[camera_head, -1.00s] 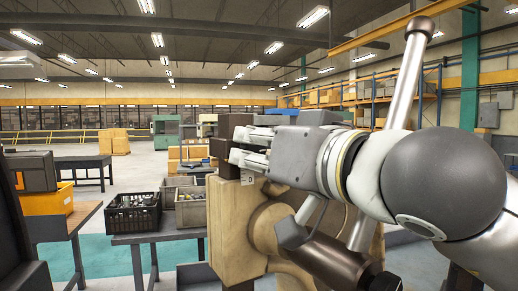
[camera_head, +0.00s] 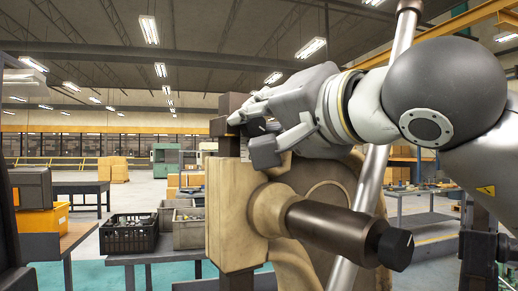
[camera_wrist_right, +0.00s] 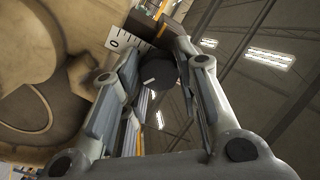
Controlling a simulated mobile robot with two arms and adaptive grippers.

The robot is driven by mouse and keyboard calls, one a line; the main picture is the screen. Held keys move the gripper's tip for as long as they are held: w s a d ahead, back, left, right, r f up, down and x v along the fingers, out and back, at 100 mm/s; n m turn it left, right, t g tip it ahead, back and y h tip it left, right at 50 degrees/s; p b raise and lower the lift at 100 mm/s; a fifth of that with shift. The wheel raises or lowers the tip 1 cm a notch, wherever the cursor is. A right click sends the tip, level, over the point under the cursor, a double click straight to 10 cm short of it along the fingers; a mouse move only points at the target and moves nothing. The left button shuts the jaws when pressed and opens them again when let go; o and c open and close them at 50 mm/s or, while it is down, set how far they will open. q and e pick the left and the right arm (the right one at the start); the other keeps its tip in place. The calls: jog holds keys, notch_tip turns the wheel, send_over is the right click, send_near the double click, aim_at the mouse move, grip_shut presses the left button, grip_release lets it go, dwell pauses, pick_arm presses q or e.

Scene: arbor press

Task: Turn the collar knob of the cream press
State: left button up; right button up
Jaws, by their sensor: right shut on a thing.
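The cream press (camera_head: 235,215) stands at the centre of the head view, with a dark ram (camera_head: 228,145) rising from its top. My right gripper (camera_head: 252,126) is at the ram, above the press's cream head. In the right wrist view a black knob with a white mark (camera_wrist_right: 158,74) sits between the two fingers of my right gripper (camera_wrist_right: 160,88), which is shut on it. In the head view the fingers mostly hide this knob. A white scale plate marked 0 (camera_wrist_right: 122,42) is beside it. My left gripper is out of view.
A brown hub (camera_head: 335,228) with another black knob (camera_head: 395,248) juts out below my right arm. A long steel lever (camera_head: 375,165) slants up behind that arm. A black crate (camera_head: 128,236) and a grey crate (camera_head: 188,233) stand on a table at left.

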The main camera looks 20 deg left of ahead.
jog(key=m+b, duration=0.2)
jog(key=m, duration=0.1)
jog(key=shift+f, duration=0.25)
jog(key=m+b, duration=0.3)
jog(key=shift+m, duration=0.3)
jog(key=m+b, duration=0.2)
jog(key=m, duration=0.1)
jog(key=shift+m+b, duration=0.65)
jog(key=shift+m, duration=0.55)
jog(key=o, duration=1)
jog(key=shift+d+r, duration=0.1)
